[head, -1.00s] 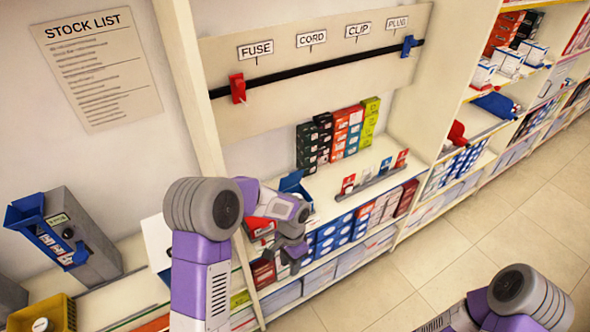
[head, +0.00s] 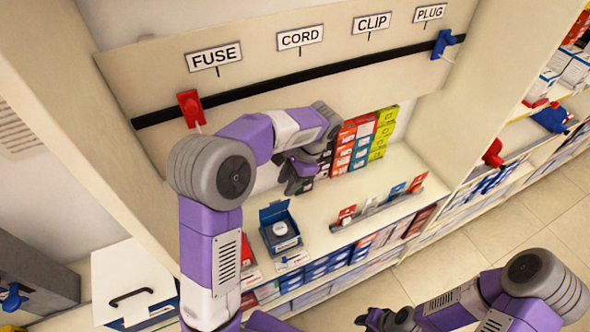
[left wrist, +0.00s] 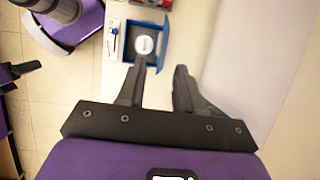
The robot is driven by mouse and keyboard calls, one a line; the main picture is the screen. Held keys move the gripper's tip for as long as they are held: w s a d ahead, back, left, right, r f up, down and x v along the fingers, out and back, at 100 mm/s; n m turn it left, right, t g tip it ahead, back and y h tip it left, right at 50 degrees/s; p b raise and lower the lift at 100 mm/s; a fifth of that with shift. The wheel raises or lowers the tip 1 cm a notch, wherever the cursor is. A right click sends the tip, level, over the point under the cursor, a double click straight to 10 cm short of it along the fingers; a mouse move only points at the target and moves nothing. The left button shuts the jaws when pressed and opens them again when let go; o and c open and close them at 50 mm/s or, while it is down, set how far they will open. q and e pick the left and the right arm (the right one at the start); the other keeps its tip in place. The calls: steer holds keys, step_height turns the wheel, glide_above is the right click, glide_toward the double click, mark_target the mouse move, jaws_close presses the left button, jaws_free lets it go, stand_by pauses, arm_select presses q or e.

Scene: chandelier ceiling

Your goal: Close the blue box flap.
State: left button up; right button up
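The blue box (head: 281,236) stands on the shelf counter with its flap (head: 274,211) raised at the back. A round white item sits inside. It also shows in the left wrist view (left wrist: 162,55), beyond my fingertips. My left gripper (head: 298,182) is above and behind the box in the head view, in front of the upright coloured boxes. Its two fingers (left wrist: 160,72) are apart with nothing between them, and I see no contact with the flap. My right gripper (head: 388,320) is low at the bottom edge of the head view, partly cut off, away from the box.
Upright coloured boxes (head: 362,143) stand at the back of the counter. A rack with small cards (head: 378,208) is right of the blue box. A red clip (head: 190,107) and a blue clip (head: 441,44) hang on the rail. A white panel with a black handle (head: 130,290) is at lower left.

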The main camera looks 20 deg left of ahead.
mark_target(277, 201)
arm_select(q)
steer(key=s+f, duration=0.1)
steer(key=a+f, duration=0.1)
steer(key=f, duration=0.1)
steer(key=shift+s+a+b, duration=0.15)
steer(key=shift+s+b, duration=0.25)
steer(key=x, duration=0.2)
steer(key=shift+w+f, duration=0.2)
steer(key=shift+f, duration=0.15)
steer(key=shift+s+a+f, duration=0.2)
steer(key=shift+f, duration=0.3)
jaws_close()
stand_by(0.4)
